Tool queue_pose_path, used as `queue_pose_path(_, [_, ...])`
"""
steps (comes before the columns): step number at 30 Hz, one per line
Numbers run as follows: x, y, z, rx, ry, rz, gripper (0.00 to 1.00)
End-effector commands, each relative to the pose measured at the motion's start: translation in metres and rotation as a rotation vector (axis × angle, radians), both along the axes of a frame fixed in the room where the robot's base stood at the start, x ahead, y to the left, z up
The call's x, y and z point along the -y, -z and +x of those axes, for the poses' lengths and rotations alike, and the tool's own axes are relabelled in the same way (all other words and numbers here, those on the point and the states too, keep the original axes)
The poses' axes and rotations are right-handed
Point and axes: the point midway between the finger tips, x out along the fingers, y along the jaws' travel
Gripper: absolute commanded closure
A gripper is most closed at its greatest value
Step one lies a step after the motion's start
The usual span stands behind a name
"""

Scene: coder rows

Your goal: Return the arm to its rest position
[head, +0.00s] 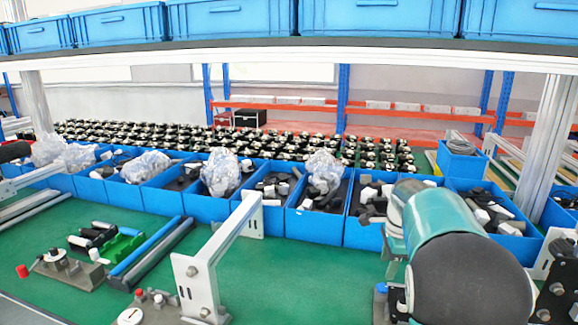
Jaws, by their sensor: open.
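My arm (430,222) shows at the lower right as a thick teal link with a large black rounded end close to the camera. It covers part of the green bench and part of the blue bins behind it. My gripper is not in view; only these arm parts show.
A row of blue bins (313,225) with black and white parts and clear bags crosses the green bench (270,285). A metal bracket (205,265) stands left of my arm. Fixtures (68,268) sit at left. Above, a shelf (270,50) carries blue crates (380,17); an upright post (545,140) stands right.

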Motion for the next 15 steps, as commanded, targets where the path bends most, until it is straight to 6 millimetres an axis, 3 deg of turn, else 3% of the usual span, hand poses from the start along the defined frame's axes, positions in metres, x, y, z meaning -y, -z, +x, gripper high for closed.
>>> queue_pose_path(1, [-0.006,-0.015,-0.015,0.024,-0.063,0.002,0.52])
queue_pose_path(6, [-0.026,-0.049,-0.061,0.096,-0.299,-0.016,0.52])
queue_pose_path(15, [-0.063,-0.086,-0.150,0.221,-0.728,-0.108,0.52])
